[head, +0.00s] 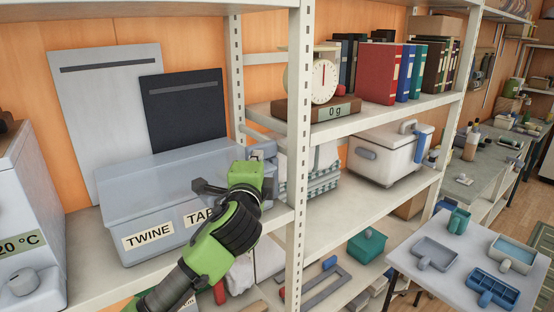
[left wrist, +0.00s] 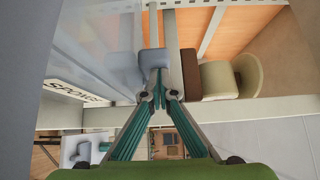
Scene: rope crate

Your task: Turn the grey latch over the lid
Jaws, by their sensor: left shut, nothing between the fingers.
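The blue-grey crate (head: 113,222) stands on the left shelf, with TWINE and partly covered TAPE labels on its front. Its flat lid (head: 165,175) lies on top, closed as far as I can see. A small grey piece, apparently the latch (head: 262,150), shows at the crate's right end, partly behind my gripper. My left gripper (left wrist: 160,90) is shut and empty at that end. In the left wrist view its tips are close to a grey block (left wrist: 153,61), probably the latch. I cannot tell whether they touch. My right gripper is out of view.
A shelf post (head: 298,130) rises just right of my left gripper. A scale (head: 322,85) and binders stand on the upper shelf. A white cooler (head: 388,155) is on the shelf to the right. Two panels (head: 105,85) lean behind the crate.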

